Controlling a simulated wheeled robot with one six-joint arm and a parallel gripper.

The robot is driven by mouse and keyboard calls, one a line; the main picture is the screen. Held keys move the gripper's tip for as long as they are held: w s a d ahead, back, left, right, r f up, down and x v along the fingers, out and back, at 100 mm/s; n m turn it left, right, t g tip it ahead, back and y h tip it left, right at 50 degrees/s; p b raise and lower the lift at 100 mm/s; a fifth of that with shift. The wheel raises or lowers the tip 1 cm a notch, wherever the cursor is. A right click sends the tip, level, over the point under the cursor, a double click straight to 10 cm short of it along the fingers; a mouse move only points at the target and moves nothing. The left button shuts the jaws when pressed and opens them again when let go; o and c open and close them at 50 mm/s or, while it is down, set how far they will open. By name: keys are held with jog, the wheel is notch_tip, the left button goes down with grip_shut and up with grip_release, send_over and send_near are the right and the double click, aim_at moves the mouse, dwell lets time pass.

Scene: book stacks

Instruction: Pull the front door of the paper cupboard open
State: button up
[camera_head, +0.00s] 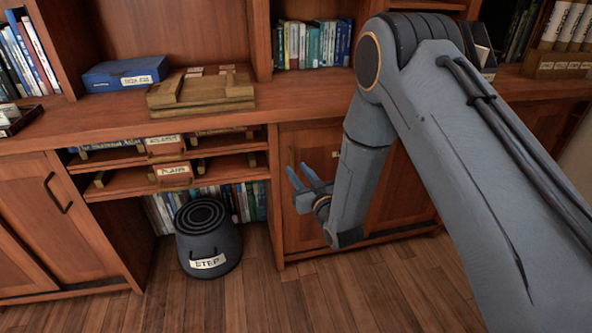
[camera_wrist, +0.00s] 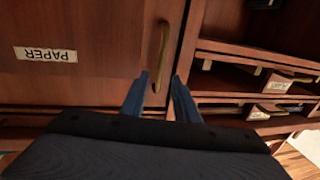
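The paper cupboard's front door (camera_head: 300,232) is brown wood and looks shut, right of the shelves in the head view. In the wrist view the door (camera_wrist: 85,82) bears an upside-down PAPER label (camera_wrist: 46,54). Its upright brass handle (camera_wrist: 163,48) is near the door's right edge there. My gripper (camera_head: 299,170) is in front of this door; in the wrist view my gripper (camera_wrist: 160,76) has two blue fingers apart, with nothing held. The handle's lower end shows between the fingers; I cannot tell whether they touch it.
A dark step stool (camera_head: 209,237) stands on the floor left of the door. Pull-out shelves (camera_head: 130,182) with brass handles are above it. A blue box (camera_head: 125,74) sits on the counter. The wooden floor (camera_head: 330,295) before the door is clear.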

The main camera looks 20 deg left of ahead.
jog(key=shift+x, duration=1.2)
grip_shut()
